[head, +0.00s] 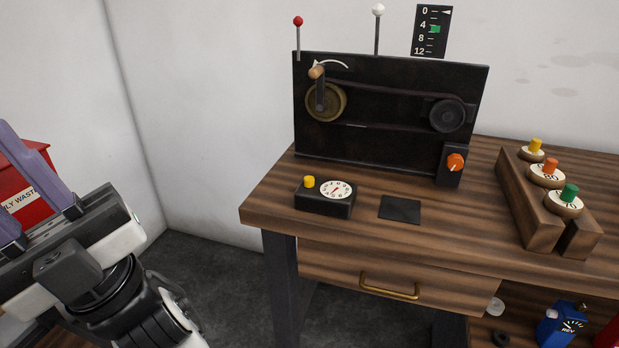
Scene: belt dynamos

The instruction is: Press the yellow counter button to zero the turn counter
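The yellow counter button (309,182) sticks up from the left part of a small black counter box (323,203) on the workbench. The box's white round dial (336,190) with a red pointer is just right of the button. My gripper (22,188) is at the far left of the head view, well away from the bench and the button. Its two purple fingers are apart with nothing seen between them. The left finger's end is cut off by the picture edge.
A black belt panel (385,110) with a crank, pulleys and an orange knob (455,162) stands behind the counter. A dark pad (400,209) lies right of it. A wooden rack (535,215) holds coloured-knob discs. A red waste bin (28,197) is behind my gripper.

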